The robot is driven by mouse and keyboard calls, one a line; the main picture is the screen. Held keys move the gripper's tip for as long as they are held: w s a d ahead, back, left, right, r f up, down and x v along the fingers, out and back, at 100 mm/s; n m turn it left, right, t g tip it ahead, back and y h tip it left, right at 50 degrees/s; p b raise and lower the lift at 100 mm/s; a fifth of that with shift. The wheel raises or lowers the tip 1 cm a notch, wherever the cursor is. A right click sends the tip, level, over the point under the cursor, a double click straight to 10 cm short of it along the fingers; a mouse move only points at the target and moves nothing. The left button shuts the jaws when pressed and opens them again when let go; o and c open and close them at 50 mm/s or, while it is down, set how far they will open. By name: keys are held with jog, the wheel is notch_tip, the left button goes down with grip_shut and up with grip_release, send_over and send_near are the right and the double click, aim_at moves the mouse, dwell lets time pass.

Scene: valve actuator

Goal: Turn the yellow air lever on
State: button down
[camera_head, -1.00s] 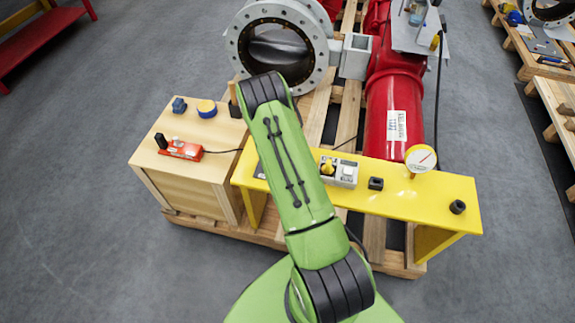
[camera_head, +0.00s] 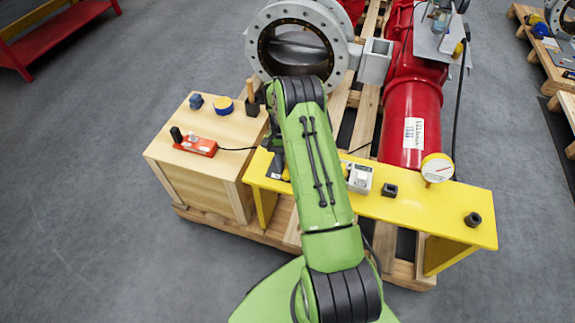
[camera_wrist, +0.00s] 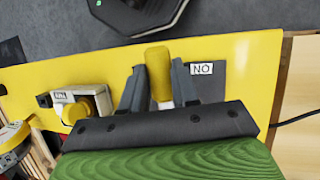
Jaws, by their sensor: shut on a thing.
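The yellow lever (camera_wrist: 159,75) stands between the two fingers of my gripper (camera_wrist: 160,88) in the wrist view. The fingers are closed on its sides, and its rounded yellow top shows between them. A grey plate with a white "NO" label (camera_wrist: 202,69) lies on the yellow bench beside it. In the head view my green arm hides most of the lever and the gripper; only a dark part shows at the arm's left edge, over the left end of the yellow bench (camera_head: 420,208).
A pressure gauge (camera_head: 437,168) and small black sockets are farther right. A wooden box (camera_head: 200,165) with a red device (camera_head: 196,146) is left. A large flanged valve (camera_head: 299,45) stands behind.

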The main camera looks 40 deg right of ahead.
jog(key=c, duration=0.8)
grip_release()
jog(key=shift+c, duration=0.2)
jog(key=p+v, duration=0.4)
jog(key=v, duration=1.1)
jog(key=shift+w+r+p, duration=0.15)
jog(key=shift+r+p, duration=0.2)
